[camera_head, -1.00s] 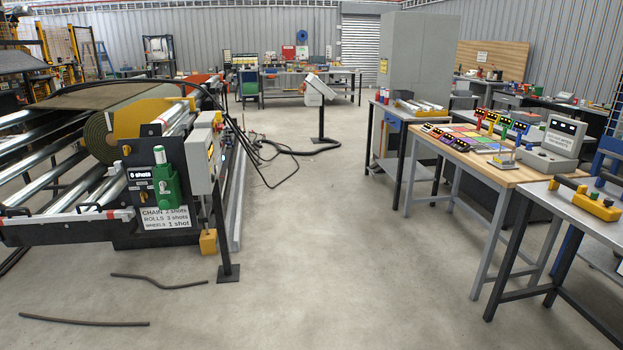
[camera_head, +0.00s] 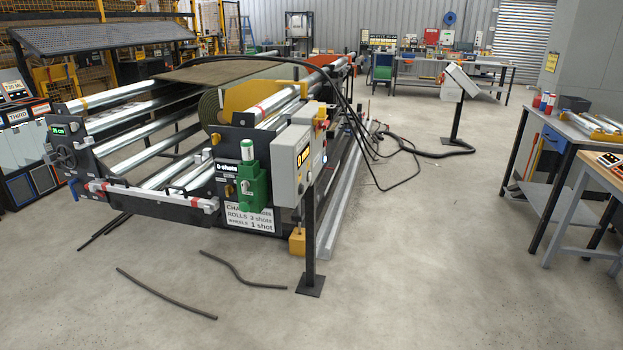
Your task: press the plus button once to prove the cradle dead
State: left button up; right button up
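The cradle (camera_head: 150,201) is a long frame of steel rollers on the left, with a turf roll (camera_head: 211,108) lying on it. A grey control box (camera_head: 290,166) with an amber display stands on a black post (camera_head: 310,235) at the cradle's near right corner. Its face is turned to the right and seen at a steep angle, so I cannot make out a plus button. A second grey box (camera_head: 461,80) stands on a post (camera_head: 457,125) farther back; its buttons are too small to tell. Neither of my grippers is in view.
Two dark hoses (camera_head: 165,295) lie on the floor in front of the cradle. Black cables (camera_head: 385,185) trail on the floor to its right. Work tables (camera_head: 575,135) stand at the right. The middle floor (camera_head: 430,250) is clear.

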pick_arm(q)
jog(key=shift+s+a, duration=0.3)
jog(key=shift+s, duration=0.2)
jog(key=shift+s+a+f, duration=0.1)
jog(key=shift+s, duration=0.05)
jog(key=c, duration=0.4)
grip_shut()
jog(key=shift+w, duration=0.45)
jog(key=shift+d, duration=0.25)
